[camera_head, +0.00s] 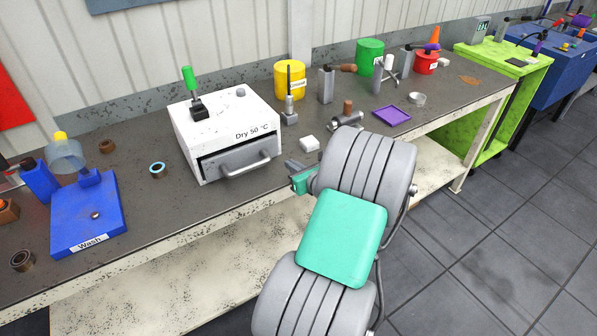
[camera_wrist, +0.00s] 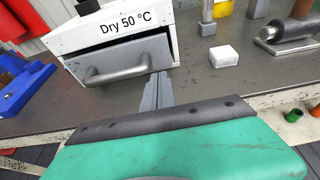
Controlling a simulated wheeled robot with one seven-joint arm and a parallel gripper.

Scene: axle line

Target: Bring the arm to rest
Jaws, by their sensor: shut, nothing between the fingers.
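My arm, grey with a teal cover, reaches over the front edge of the bench. My gripper (camera_head: 292,164) is at its end, in front of the right part of the white "Dry 50 °C" box (camera_head: 222,120). In the wrist view the grey fingers of my gripper (camera_wrist: 161,77) are together, with nothing between them. They point toward the right end of the box's drawer front (camera_wrist: 130,60). I cannot tell whether they touch it. The drawer's handle (camera_head: 247,166) is to the left of the fingers.
A small white block (camera_head: 309,143) lies right of my gripper. A blue "Wash" stand (camera_head: 88,215) and rings are at the left. A yellow can (camera_head: 289,80), green can (camera_head: 369,57) and purple tray (camera_head: 391,116) stand further along the bench. Open floor (camera_head: 485,245) is at the right.

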